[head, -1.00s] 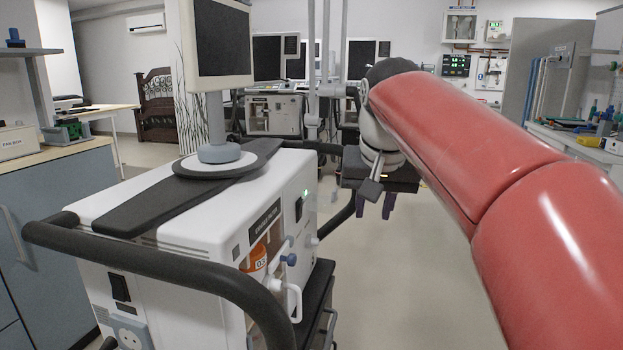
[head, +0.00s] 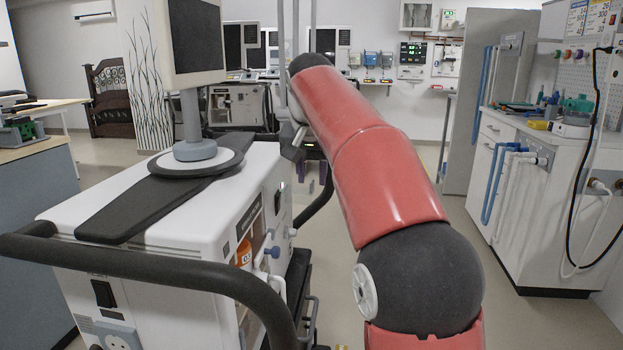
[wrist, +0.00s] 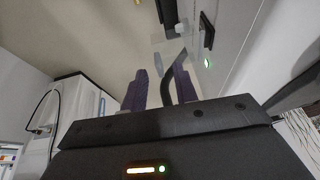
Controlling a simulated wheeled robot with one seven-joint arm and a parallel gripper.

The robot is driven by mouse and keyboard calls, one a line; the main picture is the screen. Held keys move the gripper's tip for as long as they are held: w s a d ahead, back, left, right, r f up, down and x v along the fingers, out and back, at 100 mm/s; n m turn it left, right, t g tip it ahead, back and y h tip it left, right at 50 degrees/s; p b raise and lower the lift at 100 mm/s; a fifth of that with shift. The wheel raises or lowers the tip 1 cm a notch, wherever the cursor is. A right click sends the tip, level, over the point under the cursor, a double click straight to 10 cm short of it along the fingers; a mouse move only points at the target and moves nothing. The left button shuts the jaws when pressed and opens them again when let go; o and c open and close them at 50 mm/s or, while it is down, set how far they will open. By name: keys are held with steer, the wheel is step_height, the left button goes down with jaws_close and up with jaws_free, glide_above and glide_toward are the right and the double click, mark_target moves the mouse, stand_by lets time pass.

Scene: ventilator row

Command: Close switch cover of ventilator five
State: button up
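A white ventilator (head: 150,232) with a screen on a post fills the left of the head view. I cannot read its number. On its right-hand face is a small dark part (head: 277,201), seen edge-on. In the wrist view a dark flap (wrist: 207,30) stands out from a pale panel, with a green light (wrist: 207,63) near it. It looks like the switch cover, standing open. My gripper (wrist: 156,92) has two purple fingers apart, with no held object clear between them. In the head view my gripper (head: 311,171) is partly hidden behind my arm, beyond the ventilator's right side.
A black handle rail (head: 150,266) wraps the ventilator's near end. An orange container (head: 244,254) and a white hose fitting (head: 270,284) are on its right face. More ventilators (head: 238,104) stand behind. A white counter (head: 540,190) stands at right, with clear floor before it.

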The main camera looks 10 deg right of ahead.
steer(key=shift+w+f, duration=0.25)
steer(key=shift+f, duration=0.4)
steer(key=shift+d, duration=0.1)
jaws_close()
